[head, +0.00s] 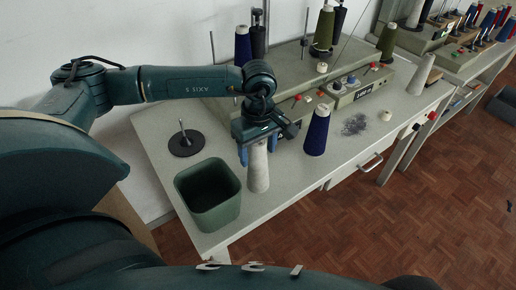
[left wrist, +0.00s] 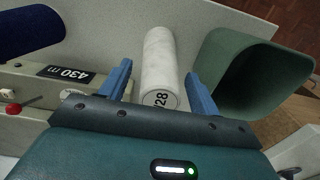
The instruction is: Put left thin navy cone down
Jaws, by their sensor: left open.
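A navy cone (head: 317,130) stands upright on the table, right of my left gripper, and part of it shows at upper left in the left wrist view (left wrist: 28,32). Another navy cone (head: 243,45) stands at the back by the machine. My left gripper (head: 258,148) points down with its blue fingers apart, one on each side of a pale grey cone (head: 258,172). In the left wrist view the pale cone (left wrist: 159,62) lies between the open fingers (left wrist: 158,76), with gaps on both sides. My right gripper is not in view.
A green bin (head: 208,195) stands left of the pale cone, close to it. A dark round base with a spindle (head: 185,142) is behind the bin. The machine (head: 350,92), olive cones (head: 323,30), a thread heap (head: 354,125) and a white cone (head: 421,73) are to the right.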

